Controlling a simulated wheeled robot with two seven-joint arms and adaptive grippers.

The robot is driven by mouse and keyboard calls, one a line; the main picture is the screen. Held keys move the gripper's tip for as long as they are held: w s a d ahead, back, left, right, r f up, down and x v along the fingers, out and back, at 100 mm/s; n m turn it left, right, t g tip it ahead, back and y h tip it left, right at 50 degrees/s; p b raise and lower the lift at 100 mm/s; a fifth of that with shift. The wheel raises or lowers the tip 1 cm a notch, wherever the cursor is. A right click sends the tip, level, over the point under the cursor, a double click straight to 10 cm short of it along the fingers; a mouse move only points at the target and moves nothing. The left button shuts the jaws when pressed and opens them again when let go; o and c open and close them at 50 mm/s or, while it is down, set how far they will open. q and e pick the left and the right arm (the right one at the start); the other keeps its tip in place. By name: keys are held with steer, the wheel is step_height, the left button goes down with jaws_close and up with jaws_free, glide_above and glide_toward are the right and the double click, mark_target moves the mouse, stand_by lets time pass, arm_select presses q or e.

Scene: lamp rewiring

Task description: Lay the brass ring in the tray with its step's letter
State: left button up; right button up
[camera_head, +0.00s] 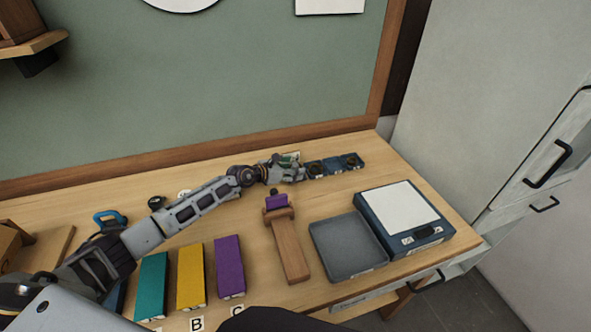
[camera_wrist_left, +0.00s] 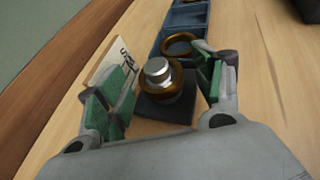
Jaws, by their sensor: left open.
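My left gripper (camera_head: 291,168) is open at the back of the bench, near the left end of the row of blue trays (camera_head: 335,165). In the left wrist view its green-padded fingers (camera_wrist_left: 163,82) stand apart on either side of a silver-topped post with a brass-coloured ring (camera_wrist_left: 176,86) around it, on a dark base (camera_wrist_left: 165,110). I cannot tell whether a finger touches it. Another brass ring (camera_wrist_left: 181,43) lies at the near blue tray (camera_wrist_left: 170,28), just beyond the post. A lettered card (camera_wrist_left: 118,62) stands beside the left finger; its letter is unclear. My right gripper does not show.
Teal (camera_head: 152,285), yellow (camera_head: 191,277) and purple (camera_head: 229,265) blocks stand at the front, with letter cards by them. A wooden stand (camera_head: 288,250) with a purple piece, a grey tray (camera_head: 345,247) and a scale (camera_head: 402,218) fill the right. A blue-handled tool (camera_head: 108,217) lies left.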

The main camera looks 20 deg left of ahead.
arm_select(q)
steer(key=c, duration=1.1)
steer(key=shift+r, duration=0.1)
steer(key=shift+r, duration=0.5)
step_height(320, 180, up, 8)
steer(key=shift+r+p, duration=0.1)
steer(key=shift+p, duration=0.3)
step_height(320, 180, up, 19)
steer(key=shift+f+b, duration=0.2)
steer(key=shift+b, duration=0.8)
steer(key=shift+f+h, duration=0.1)
steer(key=shift+h, duration=0.2)
